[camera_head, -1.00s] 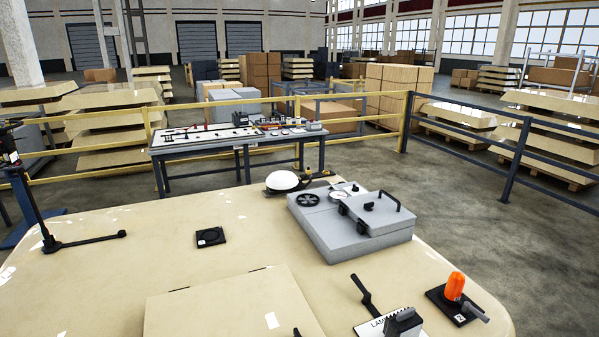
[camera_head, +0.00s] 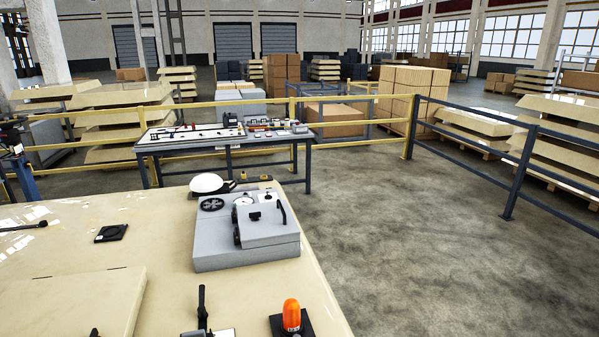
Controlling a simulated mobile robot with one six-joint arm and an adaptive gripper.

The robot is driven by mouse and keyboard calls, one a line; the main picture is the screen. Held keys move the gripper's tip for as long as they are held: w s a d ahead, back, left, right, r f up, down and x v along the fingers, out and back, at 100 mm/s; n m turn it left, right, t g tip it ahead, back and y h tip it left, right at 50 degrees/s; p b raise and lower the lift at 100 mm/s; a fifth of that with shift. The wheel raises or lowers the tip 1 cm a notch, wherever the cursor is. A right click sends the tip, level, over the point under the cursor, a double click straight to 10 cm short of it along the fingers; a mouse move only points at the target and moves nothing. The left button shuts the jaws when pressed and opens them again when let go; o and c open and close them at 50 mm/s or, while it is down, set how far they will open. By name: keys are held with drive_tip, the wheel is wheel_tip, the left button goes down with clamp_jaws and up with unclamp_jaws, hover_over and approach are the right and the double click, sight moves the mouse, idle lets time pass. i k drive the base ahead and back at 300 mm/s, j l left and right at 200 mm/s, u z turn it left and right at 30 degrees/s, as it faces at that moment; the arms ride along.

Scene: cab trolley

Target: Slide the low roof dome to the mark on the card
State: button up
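A low white dome (camera_head: 206,183) sits at the far edge of the cream roof surface (camera_head: 325,315), behind the grey box. A dark flat piece (camera_head: 240,186) lies beside it, and I cannot tell whether this is the card. No mark can be made out there. A black square plate (camera_head: 111,233) with a round shape lies farther left on the cream surface. A white label (camera_head: 222,333) is cut off at the bottom edge. My gripper is not in view.
The grey box (camera_head: 245,235) with a handwheel, gauge and handle stands in front of the dome. An orange beacon (camera_head: 291,315) and a black lever (camera_head: 202,308) stand nearer. A tool bench (camera_head: 223,152) and yellow railing (camera_head: 350,144) lie beyond. Open floor is at right.

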sight(202, 185)
drive_tip(key=i+l, duration=0.25)
drive_tip(key=l, duration=0.15)
drive_tip(key=i+l, duration=0.25)
drive_tip(key=i+l+u, duration=0.1)
drive_tip(key=l, duration=0.4)
drive_tip(key=i+l, duration=0.6)
drive_tip(key=l, duration=0.15)
drive_tip(key=i+l, duration=0.2)
drive_tip(key=l, duration=0.2)
drive_tip(key=i+j, duration=0.25)
drive_tip(key=i, duration=0.2)
drive_tip(key=i+j+u, duration=0.1)
drive_tip(key=i+j, duration=0.15)
drive_tip(key=i, duration=0.2)
drive_tip(key=i+j, duration=0.25)
drive_tip(key=i, duration=0.25)
drive_tip(key=i+j+u, duration=0.1)
drive_tip(key=i, duration=0.35)
drive_tip(key=i+j, duration=0.25)
drive_tip(key=j, duration=0.2)
